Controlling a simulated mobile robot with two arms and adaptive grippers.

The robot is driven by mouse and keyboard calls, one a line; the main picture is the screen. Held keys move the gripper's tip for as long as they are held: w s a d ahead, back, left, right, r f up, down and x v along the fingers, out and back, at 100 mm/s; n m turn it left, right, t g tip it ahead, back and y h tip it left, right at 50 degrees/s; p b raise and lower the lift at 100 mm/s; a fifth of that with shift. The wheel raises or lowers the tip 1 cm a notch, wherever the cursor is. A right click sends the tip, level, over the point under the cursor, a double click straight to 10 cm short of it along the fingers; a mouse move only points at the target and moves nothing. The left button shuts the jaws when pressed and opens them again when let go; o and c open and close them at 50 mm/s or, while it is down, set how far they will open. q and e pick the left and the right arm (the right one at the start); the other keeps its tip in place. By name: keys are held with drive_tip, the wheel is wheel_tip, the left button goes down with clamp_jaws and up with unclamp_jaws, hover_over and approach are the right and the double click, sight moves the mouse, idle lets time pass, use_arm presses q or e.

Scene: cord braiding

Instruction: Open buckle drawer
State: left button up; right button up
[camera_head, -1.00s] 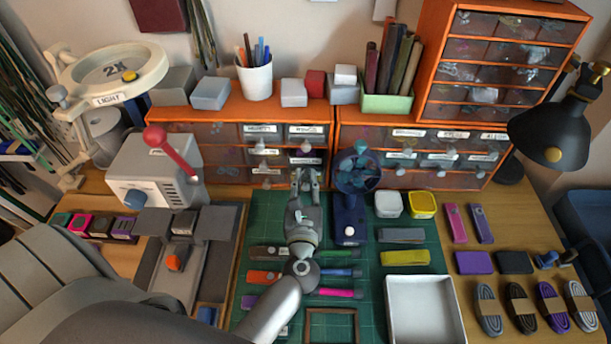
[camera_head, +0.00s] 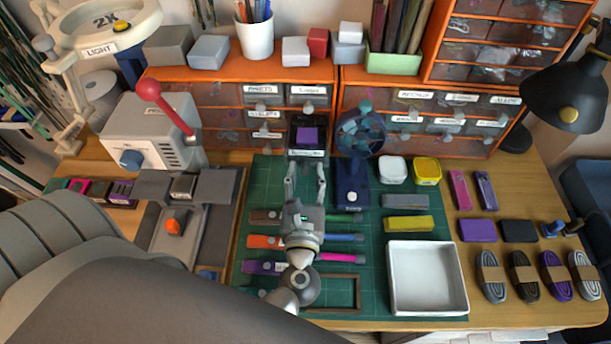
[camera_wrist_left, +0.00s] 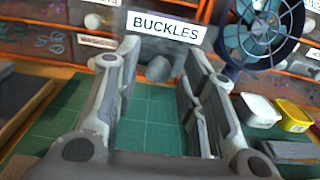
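The buckle drawer (camera_head: 307,152) stands pulled out from the orange cabinet in the head view, its top open and something purple (camera_head: 308,134) inside. In the left wrist view its white BUCKLES label (camera_wrist_left: 166,27) is readable, with the round grey knob (camera_wrist_left: 158,69) below it. My left gripper (camera_head: 305,168) is in front of the drawer, over the green mat. Its fingers are spread wide and empty; in the left wrist view (camera_wrist_left: 160,65) the knob shows between them, with a gap on each side. My right gripper is not in view.
A small blue fan (camera_head: 358,140) stands close to the right of the drawer. A white tray (camera_head: 427,306), yellow tub (camera_head: 426,169) and white tub (camera_head: 392,169) are on the right. Pens and a wooden frame (camera_head: 335,307) lie on the green mat (camera_head: 262,180).

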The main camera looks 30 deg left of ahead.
use_arm(q)
drive_tip(key=v, duration=1.2)
idle(0.6)
